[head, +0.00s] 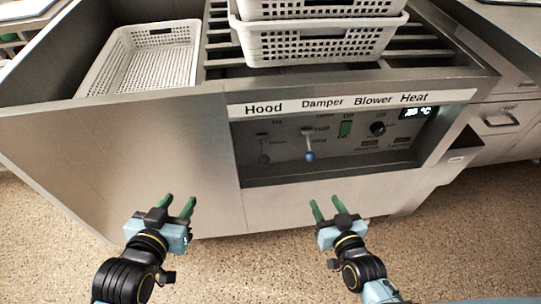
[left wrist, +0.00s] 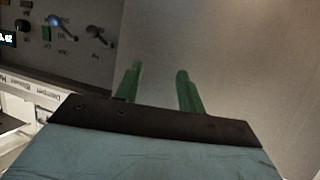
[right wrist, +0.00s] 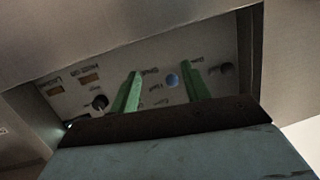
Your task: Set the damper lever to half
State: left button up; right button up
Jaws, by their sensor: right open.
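The damper lever (head: 309,145) is on the recessed control panel under the "Damper" label. Its blue knob points down, near the lowest printed mark and below the "Half" mark. The blue knob also shows in the left wrist view (left wrist: 54,20) and, between the fingers, in the right wrist view (right wrist: 172,80). My right gripper (head: 324,200) is open and empty, below and in front of the panel, apart from the lever. My left gripper (head: 179,201) is open and empty, in front of the plain front wall, left of the panel.
The panel (head: 235,150) also has a hood lever (head: 263,145), a green blower switch (head: 346,129), a black heat knob (head: 377,129) and a display (head: 419,112). White perforated baskets (head: 90,75) stand above. The panel's lower ledge juts out below the controls. Floor space in front is free.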

aim_at(313, 157)
jog(key=w+r+t+b, duration=0.1)
jog(key=w+r, duration=0.1)
jog(key=w+a+r+m+b, duration=0.1)
jog(key=w+r, duration=0.1)
jog(key=w, duration=0.1)
jog(key=w+r+t+b, duration=0.1)
jog(key=w+r+b, duration=0.1)
jog(key=w, duration=0.1)
jog(key=shift+a+t, duration=0.3)
jog(key=shift+a, duration=0.05)
jog(key=w, duration=0.1)
jog(key=w+b, duration=0.1)
jog(key=w, duration=0.1)
jog(key=w+b, duration=0.1)
jog(key=w, duration=0.1)
jog(key=shift+w+a, duration=0.15)
jog(key=shift+a, duration=0.2)
pick_arm(q)
jog(key=s+d+r+t+h, duration=0.1)
jog(key=s+r+t+h, duration=0.1)
jog(key=r+t, duration=0.4)
jog(key=s+r+t+h+b, duration=0.1)
jog(key=r+t, duration=0.6)
jog(key=r, duration=0.8)
jog(key=shift+s+d+h, duration=0.4)
jog(key=shift+s+h, duration=0.3)
jog(key=shift+s, duration=0.5)
pick_arm(e)
jog(key=shift+w+a, duration=0.1)
jog(key=shift+w, duration=0.7)
